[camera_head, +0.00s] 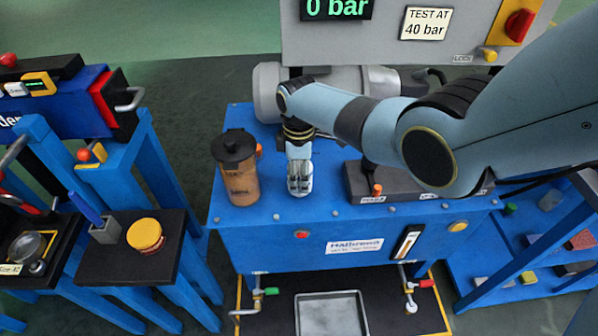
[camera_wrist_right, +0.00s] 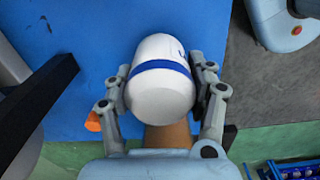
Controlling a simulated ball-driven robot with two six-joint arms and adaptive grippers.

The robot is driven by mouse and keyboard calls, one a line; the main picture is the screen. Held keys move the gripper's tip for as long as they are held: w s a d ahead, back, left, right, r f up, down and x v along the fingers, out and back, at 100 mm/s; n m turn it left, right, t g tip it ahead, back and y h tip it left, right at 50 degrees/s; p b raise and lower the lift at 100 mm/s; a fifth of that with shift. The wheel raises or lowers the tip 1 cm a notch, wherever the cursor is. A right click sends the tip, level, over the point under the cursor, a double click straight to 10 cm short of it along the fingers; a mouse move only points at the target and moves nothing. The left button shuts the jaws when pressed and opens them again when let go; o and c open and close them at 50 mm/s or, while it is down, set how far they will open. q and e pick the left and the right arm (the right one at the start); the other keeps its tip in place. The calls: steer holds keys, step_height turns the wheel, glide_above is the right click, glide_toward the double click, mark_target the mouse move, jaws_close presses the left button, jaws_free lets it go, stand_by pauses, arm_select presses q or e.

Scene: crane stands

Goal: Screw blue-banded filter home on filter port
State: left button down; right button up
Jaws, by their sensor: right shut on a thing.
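The filter (camera_wrist_right: 160,85) is a white cylinder with a blue band. In the right wrist view it lies between the two fingers of my right gripper (camera_wrist_right: 160,95), which are shut on it from both sides. In the head view my right gripper (camera_head: 300,180) points down over the blue bench top, right of a brown canister. Only a little of the white filter shows there between the fingers. I cannot make out the filter port, nor whether the filter touches it. My left gripper is in neither view.
The brown canister with a black lid (camera_head: 238,170) stands close left of my right gripper. A dark block with an orange-tipped lever (camera_head: 376,190) is to the right. A grey motor (camera_head: 270,92) is behind. A metal tray (camera_head: 330,315) lies below in front.

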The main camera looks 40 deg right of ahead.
steer(key=m, duration=0.3)
steer(key=shift+m, duration=0.3)
steer(key=m+p, duration=0.1)
steer(key=m, duration=0.2)
steer(key=shift+r, duration=0.1)
steer(key=shift+m, duration=1)
steer(key=m, duration=0.3)
steer(key=shift+d+m+p, duration=0.1)
steer(key=shift+m+p, duration=0.2)
steer(key=shift+p, duration=0.05)
steer(key=shift+m, duration=0.8)
